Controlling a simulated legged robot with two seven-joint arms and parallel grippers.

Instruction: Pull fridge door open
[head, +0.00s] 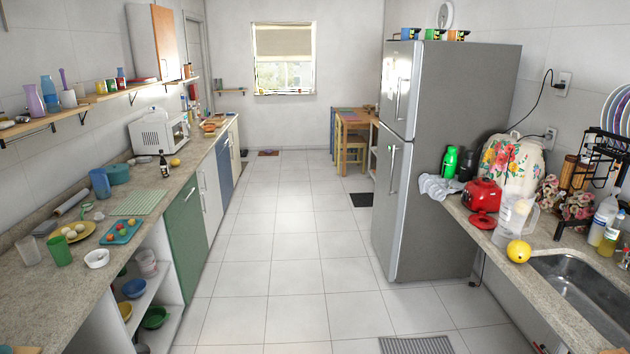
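The grey fridge (440,150) stands right of the middle, beyond the end of the right counter. Its front faces left and shows at a steep angle. It has a shorter upper door (392,75) and a taller lower door (383,205); both look shut. An upright bar handle (398,98) is on the upper door, and another handle (392,170) is on the lower door. Neither of my grippers can be made out in the head view.
The tiled aisle (300,250) in front of the fridge is clear. A grey mat (416,345) lies at the bottom. The left counter (60,285) and right counter (545,285) carry many items. A wooden table (357,118) and chair (350,148) stand beyond the fridge.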

